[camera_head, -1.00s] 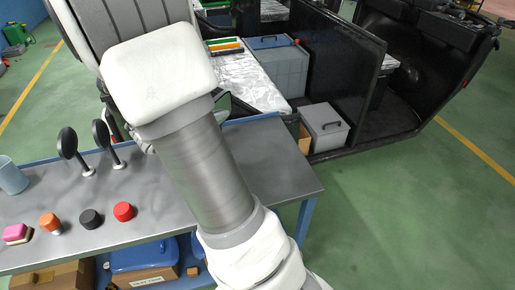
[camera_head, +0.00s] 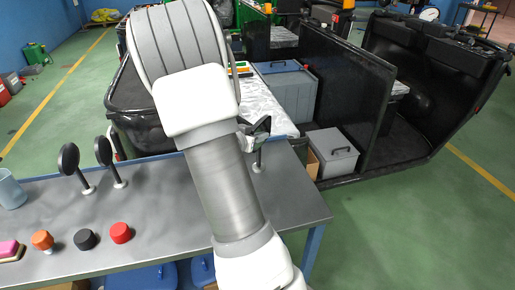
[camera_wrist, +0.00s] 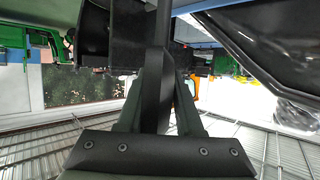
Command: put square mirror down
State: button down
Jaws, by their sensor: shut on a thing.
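The square mirror (camera_head: 261,124) shows its dark, angled head just right of my arm in the head view, with a thin stem below it over the right part of the grey table (camera_head: 300,205). Its foot appears at or just above the tabletop; I cannot tell if it touches. In the wrist view my gripper (camera_wrist: 158,82) is shut on the mirror's black upright stem (camera_wrist: 161,40).
Two round black mirrors (camera_head: 70,159) stand at the table's back left. A pink block, orange, black and red knobs (camera_head: 121,233) and a light blue cup (camera_head: 10,190) are also on the left.

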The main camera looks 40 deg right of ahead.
jog(key=shift+f+b, duration=0.55)
jog(key=shift+f, duration=1.35)
jog(key=shift+f, duration=0.2)
jog(key=c, duration=0.6)
grip_release()
jog(key=shift+o, duration=0.2)
